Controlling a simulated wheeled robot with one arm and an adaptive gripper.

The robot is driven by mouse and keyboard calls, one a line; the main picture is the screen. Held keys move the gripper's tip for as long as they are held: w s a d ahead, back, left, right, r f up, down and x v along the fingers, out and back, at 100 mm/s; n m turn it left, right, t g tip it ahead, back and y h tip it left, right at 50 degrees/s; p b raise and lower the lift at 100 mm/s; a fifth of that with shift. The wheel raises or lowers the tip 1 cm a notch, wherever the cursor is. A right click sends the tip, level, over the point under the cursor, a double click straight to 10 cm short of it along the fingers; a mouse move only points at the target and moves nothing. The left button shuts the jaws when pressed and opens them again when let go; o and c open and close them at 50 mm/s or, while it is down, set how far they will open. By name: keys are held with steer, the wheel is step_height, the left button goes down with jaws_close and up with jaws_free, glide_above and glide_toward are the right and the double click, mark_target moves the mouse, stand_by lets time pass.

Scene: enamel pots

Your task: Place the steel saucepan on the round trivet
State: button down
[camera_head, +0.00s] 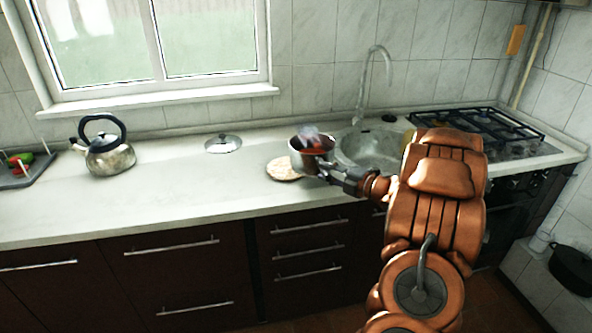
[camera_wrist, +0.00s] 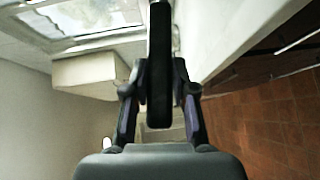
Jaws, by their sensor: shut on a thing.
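The steel saucepan (camera_head: 306,158) is in the head view, right of the middle of the counter, with something reddish and pale inside it. My gripper (camera_head: 328,172) is shut on its handle at the pan's right side. In the wrist view the dark handle (camera_wrist: 159,70) stands between the two fingers of my gripper (camera_wrist: 159,85). The round trivet (camera_head: 281,170) is a flat, light tan disc on the counter. The pan overlaps its right part in the head view and hides some of it. I cannot tell whether the pan touches the trivet.
A sink (camera_head: 375,150) with a tall faucet (camera_head: 376,75) lies right of the pan, and a gas hob (camera_head: 480,127) beyond it. A loose lid (camera_head: 223,144), a kettle (camera_head: 110,158) and a dark tray (camera_head: 30,172) stand to the left. The front counter (camera_head: 190,195) is clear.

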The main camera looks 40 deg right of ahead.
steer(key=w+a+f+p, duration=0.2)
steer(key=w, duration=0.3)
steer(key=w+a+f+p, duration=0.1)
steer(key=w+f+p, duration=0.1)
steer(key=w, duration=0.3)
steer(key=shift+w+a+f+p, duration=0.15)
steer(key=shift+a+p, duration=0.25)
steer(key=shift+p, duration=0.35)
steer(key=c, duration=0.9)
jaws_free()
steer(key=shift+c, duration=0.2)
steer(key=shift+f, duration=0.1)
steer(key=b+v, duration=0.5)
steer(key=v, duration=0.7)
